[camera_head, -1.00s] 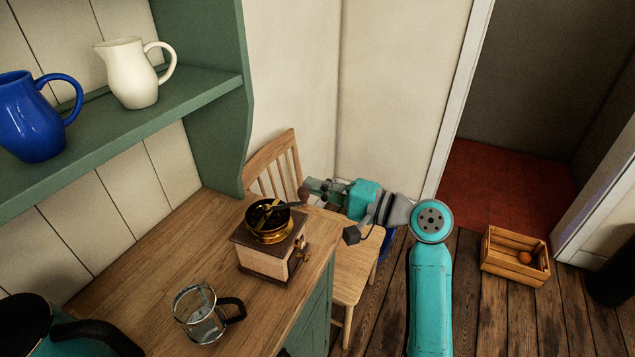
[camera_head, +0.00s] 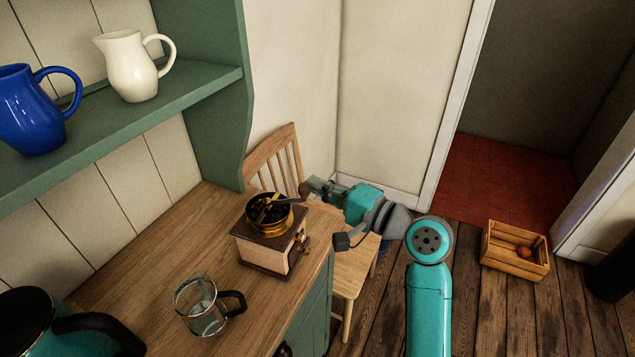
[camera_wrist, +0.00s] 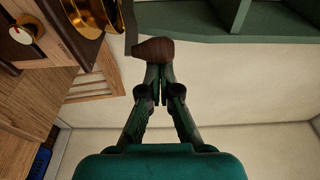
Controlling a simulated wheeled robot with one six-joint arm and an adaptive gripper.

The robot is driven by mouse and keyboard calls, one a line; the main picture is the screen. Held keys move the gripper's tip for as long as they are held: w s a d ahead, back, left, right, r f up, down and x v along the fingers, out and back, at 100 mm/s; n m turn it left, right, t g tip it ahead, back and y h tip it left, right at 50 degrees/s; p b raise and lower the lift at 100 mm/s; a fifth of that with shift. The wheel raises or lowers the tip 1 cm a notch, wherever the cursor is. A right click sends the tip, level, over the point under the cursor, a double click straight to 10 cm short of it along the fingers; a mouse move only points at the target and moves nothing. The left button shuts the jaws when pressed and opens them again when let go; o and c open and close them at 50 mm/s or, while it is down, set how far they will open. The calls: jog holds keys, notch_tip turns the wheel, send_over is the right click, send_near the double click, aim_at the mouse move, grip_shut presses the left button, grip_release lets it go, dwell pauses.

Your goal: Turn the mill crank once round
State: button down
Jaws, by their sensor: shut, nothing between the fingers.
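The mill (camera_head: 270,250) is a wooden box with a brass bowl on top, standing on the wooden counter. Its crank arm (camera_head: 285,201) reaches from the bowl to the right and ends in a dark brown wooden knob (camera_wrist: 153,49). My gripper (camera_head: 311,187) is beside the knob, to the right of the mill. In the wrist view my gripper (camera_wrist: 160,76) is shut, with its fingertips close against the near end of the knob. The knob is beyond the tips, not between them. I cannot tell whether they touch.
A glass cup (camera_head: 204,306) stands in front of the mill and a kettle (camera_head: 30,325) is at lower left. A wooden chair (camera_head: 355,265) is right of the counter, under my arm. Jugs (camera_head: 130,70) stand on the green shelf (camera_head: 190,93). A crate (camera_head: 513,262) is on the floor.

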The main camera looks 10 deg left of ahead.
aim_at(308, 193)
jog(key=shift+s+m+t+h, duration=0.3)
jog(key=shift+s+m+t, duration=0.15)
jog(key=shift+s, duration=1.3)
